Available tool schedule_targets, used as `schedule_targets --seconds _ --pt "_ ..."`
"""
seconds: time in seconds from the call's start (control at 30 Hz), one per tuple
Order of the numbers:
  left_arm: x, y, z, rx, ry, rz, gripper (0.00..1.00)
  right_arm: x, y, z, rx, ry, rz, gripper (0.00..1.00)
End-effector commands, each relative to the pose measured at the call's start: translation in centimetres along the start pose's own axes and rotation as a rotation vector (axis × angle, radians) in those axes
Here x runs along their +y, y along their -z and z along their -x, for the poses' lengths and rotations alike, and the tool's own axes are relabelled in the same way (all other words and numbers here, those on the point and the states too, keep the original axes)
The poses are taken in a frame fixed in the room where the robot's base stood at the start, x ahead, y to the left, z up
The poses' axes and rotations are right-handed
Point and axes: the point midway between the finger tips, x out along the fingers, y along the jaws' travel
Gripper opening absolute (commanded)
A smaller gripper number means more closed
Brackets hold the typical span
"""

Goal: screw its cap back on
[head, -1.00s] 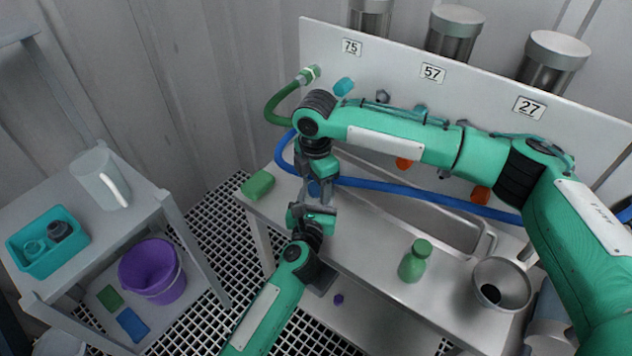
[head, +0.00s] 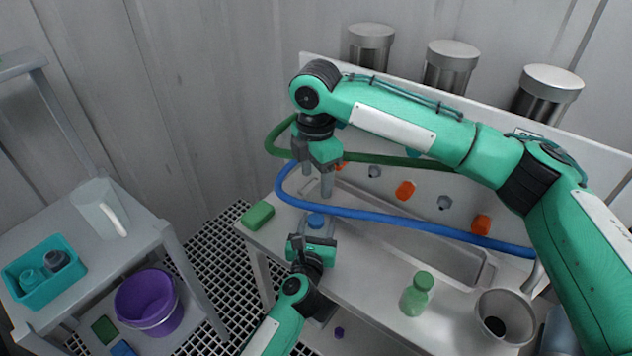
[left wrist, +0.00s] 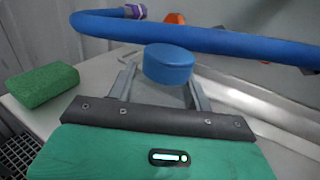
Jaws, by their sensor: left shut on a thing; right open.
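A blue cap (head: 316,220) shows above my left gripper (head: 317,230), near the front left of the steel bench. In the left wrist view the blue cap (left wrist: 168,62) sits level between the two fingers of my left gripper (left wrist: 160,82). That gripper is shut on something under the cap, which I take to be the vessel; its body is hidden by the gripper. I cannot tell how tightly the cap sits. My right gripper (head: 317,182) is open and empty, pointing down above the cap and apart from it.
A blue hose (head: 400,220) crosses close behind the cap. A green sponge (head: 258,215) lies left on the bench. A green bottle (head: 416,295) and a steel funnel-like vessel (head: 503,315) stand at right. A sink (head: 440,245) lies behind. A purple bucket (head: 148,300) stands on the left shelf.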

Motion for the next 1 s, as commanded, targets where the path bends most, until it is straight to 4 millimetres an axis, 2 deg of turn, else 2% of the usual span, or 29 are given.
schedule_targets --seconds 0.17,0.2,0.3,0.67,0.87,1.0 --pt "0.0 0.0 0.0 0.000 0.000 0.000 0.00 0.0 0.0 0.0 0.000 0.000 0.000 0.60" --pt "0.0 0.0 0.0 0.000 0.000 0.000 0.56 0.0 0.0 0.0 0.000 0.000 0.000 0.60" --pt "0.0 0.0 0.0 0.000 0.000 0.000 0.76 0.0 0.0 0.0 0.000 0.000 0.000 0.60" --pt "0.0 0.0 0.3 0.000 0.000 0.000 0.76 0.0 0.0 -0.1 0.000 0.000 0.000 0.60" --pt "0.0 0.1 2.8 0.002 0.000 0.000 0.76 0.0 0.0 -0.1 0.000 0.000 0.000 0.60" --pt "0.0 0.1 5.7 0.002 0.001 0.001 0.76 0.0 0.0 -0.2 0.000 0.000 0.000 0.60"
